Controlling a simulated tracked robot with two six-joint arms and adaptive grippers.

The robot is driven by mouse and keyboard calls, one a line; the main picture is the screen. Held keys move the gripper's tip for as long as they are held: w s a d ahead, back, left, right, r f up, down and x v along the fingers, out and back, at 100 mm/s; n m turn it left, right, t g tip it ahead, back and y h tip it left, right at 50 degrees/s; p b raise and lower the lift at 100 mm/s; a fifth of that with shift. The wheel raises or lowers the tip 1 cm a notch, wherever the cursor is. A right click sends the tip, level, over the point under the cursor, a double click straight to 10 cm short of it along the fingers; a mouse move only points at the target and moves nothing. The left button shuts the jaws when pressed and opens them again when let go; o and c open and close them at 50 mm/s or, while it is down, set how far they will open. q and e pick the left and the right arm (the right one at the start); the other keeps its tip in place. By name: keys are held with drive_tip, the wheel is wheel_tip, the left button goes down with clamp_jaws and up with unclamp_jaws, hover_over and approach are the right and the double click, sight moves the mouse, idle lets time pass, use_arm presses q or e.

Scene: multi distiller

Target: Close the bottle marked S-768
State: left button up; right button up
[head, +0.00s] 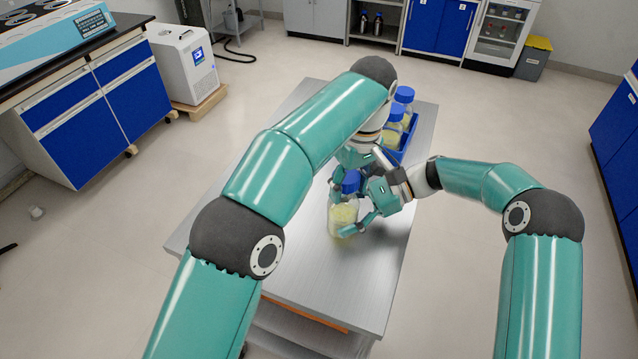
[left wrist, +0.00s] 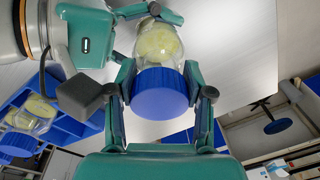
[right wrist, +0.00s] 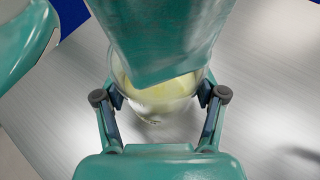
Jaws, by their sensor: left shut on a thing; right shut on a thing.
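A clear bottle (head: 342,217) with pale yellow contents stands on the metal table. Its blue cap (head: 351,181) is on the neck; I cannot tell how tight it is. My left gripper (left wrist: 160,78) is shut around the cap from above, and the cap (left wrist: 160,100) shows between its fingers. My right gripper (right wrist: 160,95) is shut on the lower body of the bottle (right wrist: 158,108) from the side. In the right wrist view my left gripper hides the cap and the upper bottle. No marking on the bottle is readable.
A blue rack (head: 404,152) with several blue-capped bottles (head: 395,113) stands behind on the table (head: 330,290). It also shows at the left of the left wrist view (left wrist: 70,127). The table's front part is clear. Cabinets (head: 85,125) line the room away from the table.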

sight(343, 208)
use_arm(q)
drive_tip(key=shift+s+f, duration=0.1)
drive_tip(key=shift+f, duration=0.2)
drive_tip(key=shift+s+f+n+t, duration=0.2)
drive_tip(key=shift+n+t, duration=0.1)
drive_tip(key=shift+t, duration=0.1)
use_arm(e)
drive_tip(key=shift+w, duration=0.1)
use_arm(q)
drive_tip(key=shift+d, duration=0.1)
drive_tip(key=shift+f, duration=0.1)
drive_tip(key=shift+s+f+t, duration=0.1)
drive_tip(key=shift+f+t, duration=0.1)
drive_tip(key=shift+t, duration=0.3)
use_arm(e)
drive_tip(key=shift+r, duration=0.1)
use_arm(q)
drive_tip(key=shift+f, duration=0.2)
drive_tip(key=shift+c, duration=0.2)
drive_tip(key=shift+r, duration=0.1)
drive_tip(key=shift+f+t, duration=0.2)
drive_tip(key=shift+t, duration=0.2)
